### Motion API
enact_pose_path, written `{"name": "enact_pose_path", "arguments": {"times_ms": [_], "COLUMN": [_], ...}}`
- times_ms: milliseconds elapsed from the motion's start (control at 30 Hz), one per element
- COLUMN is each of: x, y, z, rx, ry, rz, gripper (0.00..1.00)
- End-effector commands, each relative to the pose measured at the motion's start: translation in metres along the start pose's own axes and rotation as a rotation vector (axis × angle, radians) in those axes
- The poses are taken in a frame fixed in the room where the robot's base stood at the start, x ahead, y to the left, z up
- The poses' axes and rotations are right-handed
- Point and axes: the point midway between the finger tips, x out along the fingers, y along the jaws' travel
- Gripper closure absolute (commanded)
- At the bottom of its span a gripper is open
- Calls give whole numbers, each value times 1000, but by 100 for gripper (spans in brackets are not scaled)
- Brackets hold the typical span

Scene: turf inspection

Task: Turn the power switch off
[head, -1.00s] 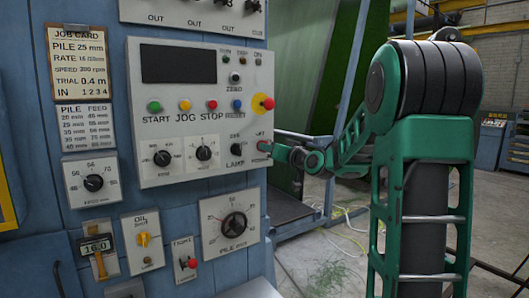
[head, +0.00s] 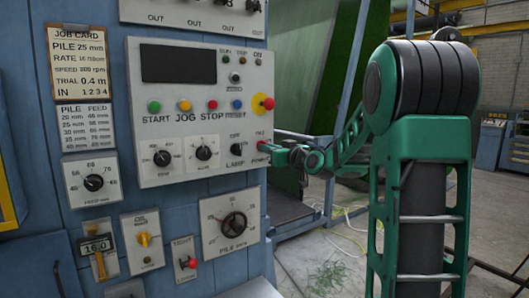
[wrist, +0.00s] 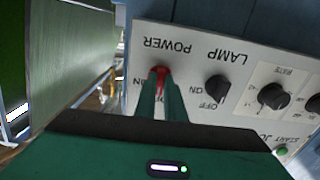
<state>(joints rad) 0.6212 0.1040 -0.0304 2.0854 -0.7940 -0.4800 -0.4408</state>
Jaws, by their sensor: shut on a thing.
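The power switch (wrist: 160,71) is a small red lever at the lower right corner of the light grey control panel (head: 150,110). The label POWER is beside it and reads upside down in the wrist view. My gripper (wrist: 160,84) is shut on the power switch, with its two green fingers on either side of the red lever. In the head view my gripper (head: 272,149) reaches the panel's right edge from the right and mostly hides the switch. I cannot tell which position the lever is in.
The black lamp knob (head: 237,149) is just left of the switch. A red emergency button on yellow (head: 267,102) is above it. START, JOG, STOP and RESET buttons and more dials fill the panel.

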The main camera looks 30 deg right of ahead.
Motion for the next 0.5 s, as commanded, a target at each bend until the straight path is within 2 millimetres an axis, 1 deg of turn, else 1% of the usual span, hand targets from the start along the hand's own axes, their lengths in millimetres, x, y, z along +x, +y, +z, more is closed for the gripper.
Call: {"name": "enact_pose_path", "arguments": {"times_ms": [33,133,167,200,233,500], "x": [0,0,0,0,0,0], "y": [-1,-1,-1,-1,-1,0], "z": [5,5,5,5,5,2], "rx": [4,4,4,4,4,2], "ry": [-11,-11,-11,-10,-9,-4], "rz": [-3,-3,-3,-3,-3,-1], "gripper": [100,100,83,74,72,72]}}
